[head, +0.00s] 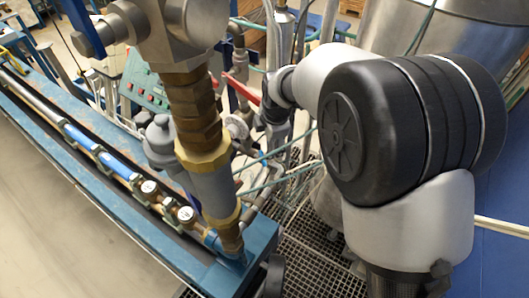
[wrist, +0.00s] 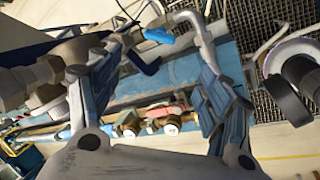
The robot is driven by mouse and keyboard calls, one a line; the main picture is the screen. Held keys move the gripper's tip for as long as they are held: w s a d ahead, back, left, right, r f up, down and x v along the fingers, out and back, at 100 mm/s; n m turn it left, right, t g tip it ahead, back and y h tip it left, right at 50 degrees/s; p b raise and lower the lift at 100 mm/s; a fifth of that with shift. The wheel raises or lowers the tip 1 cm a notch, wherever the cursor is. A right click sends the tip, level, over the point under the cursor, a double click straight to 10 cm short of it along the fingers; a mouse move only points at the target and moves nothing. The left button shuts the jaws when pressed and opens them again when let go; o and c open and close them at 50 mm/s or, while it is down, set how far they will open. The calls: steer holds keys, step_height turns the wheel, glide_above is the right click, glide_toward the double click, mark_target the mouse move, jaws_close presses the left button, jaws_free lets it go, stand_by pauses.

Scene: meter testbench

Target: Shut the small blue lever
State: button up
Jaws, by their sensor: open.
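A small blue lever (wrist: 159,36) shows at the top middle of the wrist view, beyond my fingertips, with a dark curved part beside it on the left. My gripper (wrist: 158,62) is open, with its two fingers spread wide and nothing visible between them. The lever appears between the finger lines but farther out, and I see no contact.
A blue bench (head: 255,245) carries a pipe line with round gauges (head: 150,187). A thick brass and grey vertical pipe (head: 207,150) stands in front. A larger blue handle (head: 84,28) is at the upper left. A red lever (head: 240,88) and thin hoses crowd the middle, above floor grating (head: 310,255).

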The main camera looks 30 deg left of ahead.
mark_target(263, 158)
steer(key=p+x, duration=0.1)
steer(key=x, duration=1.5)
steer(key=shift+a, duration=0.1)
steer(key=shift+c, duration=0.4)
steer(key=c, duration=1)
steer(key=shift+o, duration=0.2)
